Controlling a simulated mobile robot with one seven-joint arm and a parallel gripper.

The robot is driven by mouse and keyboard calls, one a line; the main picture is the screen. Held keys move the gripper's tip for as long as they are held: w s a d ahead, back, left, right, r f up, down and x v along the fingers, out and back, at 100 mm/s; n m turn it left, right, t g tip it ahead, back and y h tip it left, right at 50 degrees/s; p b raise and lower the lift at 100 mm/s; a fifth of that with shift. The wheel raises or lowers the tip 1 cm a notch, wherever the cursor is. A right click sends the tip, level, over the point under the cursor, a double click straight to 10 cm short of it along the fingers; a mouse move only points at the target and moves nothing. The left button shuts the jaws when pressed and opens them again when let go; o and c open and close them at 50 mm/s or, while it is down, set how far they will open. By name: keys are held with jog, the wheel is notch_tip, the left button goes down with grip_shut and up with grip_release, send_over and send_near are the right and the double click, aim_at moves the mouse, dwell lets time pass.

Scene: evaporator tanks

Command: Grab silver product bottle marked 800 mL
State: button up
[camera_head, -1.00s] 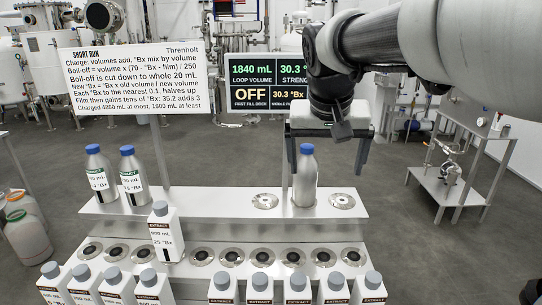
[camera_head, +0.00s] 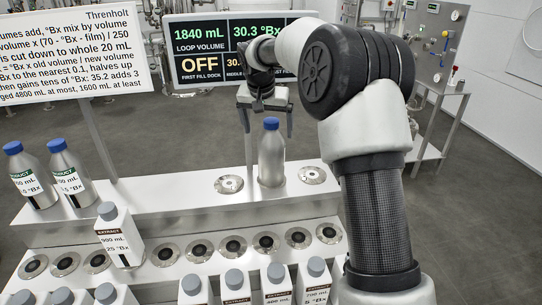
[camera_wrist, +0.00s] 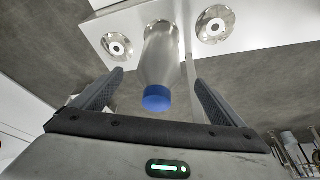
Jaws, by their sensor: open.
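A silver bottle with a blue cap (camera_head: 271,158) stands upright at the middle dock of the upper shelf; no label shows on its visible side. Two more silver bottles with blue caps, a far-left one (camera_head: 31,178) and one beside it (camera_head: 70,176), stand on the left of that shelf. Their green-banded product labels are partly cut or too small to read fully. My gripper (camera_head: 267,130) is open above the dock bottle. In the wrist view the open fingers (camera_wrist: 159,80) stand on either side of this bottle (camera_wrist: 163,55), its cap towards the palm, with gaps on both sides.
Empty round docks flank the bottle, left (camera_head: 229,184) and right (camera_head: 312,175). A white extract bottle (camera_head: 119,236) stands at the lower row, with several grey-capped ones in front. A screen (camera_head: 225,48) and a sign (camera_head: 75,50) stand behind.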

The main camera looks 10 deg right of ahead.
aim_at(271, 140)
jog(key=x, duration=0.5)
jog(key=p+x, duration=0.1)
jog(key=x, duration=0.2)
jog(key=shift+w+d, duration=0.15)
jog(key=shift+w, duration=0.25)
jog(key=c, duration=2)
jog(key=shift+w+r, duration=0.1)
jog(key=shift+r, duration=0.1)
jog(key=shift+c, duration=0.9)
jog(key=shift+r, duration=0.15)
